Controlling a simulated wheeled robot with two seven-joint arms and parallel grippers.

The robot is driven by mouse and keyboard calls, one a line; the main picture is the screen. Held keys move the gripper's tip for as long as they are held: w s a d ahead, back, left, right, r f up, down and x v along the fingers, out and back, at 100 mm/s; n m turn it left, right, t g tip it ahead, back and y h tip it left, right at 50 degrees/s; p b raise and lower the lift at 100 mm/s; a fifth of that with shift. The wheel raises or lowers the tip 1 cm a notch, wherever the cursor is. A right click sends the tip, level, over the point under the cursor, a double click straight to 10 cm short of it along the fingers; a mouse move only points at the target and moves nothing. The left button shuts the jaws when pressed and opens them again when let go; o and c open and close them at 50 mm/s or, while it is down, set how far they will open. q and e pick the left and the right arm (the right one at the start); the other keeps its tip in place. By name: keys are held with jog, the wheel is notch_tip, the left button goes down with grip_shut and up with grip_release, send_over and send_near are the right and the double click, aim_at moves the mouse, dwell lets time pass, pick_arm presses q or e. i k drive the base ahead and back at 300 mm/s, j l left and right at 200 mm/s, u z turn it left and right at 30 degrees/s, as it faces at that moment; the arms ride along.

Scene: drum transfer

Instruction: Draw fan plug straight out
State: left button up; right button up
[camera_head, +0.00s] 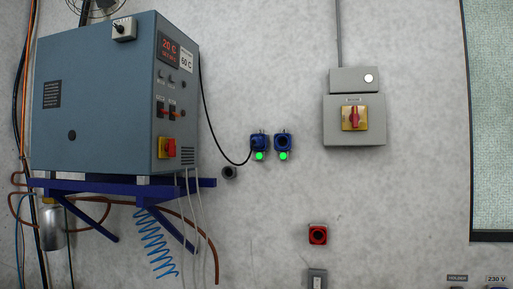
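Two blue wall sockets sit side by side on the pale wall, the left one (260,139) and the right one (283,143). A black cable (212,130) curves down from the grey-blue control cabinet (95,100) to the left socket, where a blue plug seems to be seated; its outline is too small to tell exactly. The right socket shows a dark round opening and no cable. A green light (259,156) glows under the left socket and another (283,156) under the right. Neither of my grippers is in view.
The cabinet stands on a blue bracket shelf (205,183) at the left, with a coiled blue hose (155,245) below. A grey switch box (355,137) with a red knob is right of the sockets. A red socket (318,234) is lower down.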

aim_at(258, 141)
jog(key=z, duration=0.65)
jog(key=i+j+z, duration=0.25)
jog(key=z, duration=0.15)
jog(key=i+j+z, duration=0.15)
jog(key=j+z, duration=0.25)
jog(key=i+j+z, duration=0.15)
jog(key=j+z, duration=0.25)
jog(key=i+j+z, duration=0.1)
jog(key=j, duration=0.8)
jog(key=i+j+z, duration=0.1)
jog(key=j, duration=0.85)
jog(key=i+j+z, duration=0.1)
jog(key=j, duration=0.8)
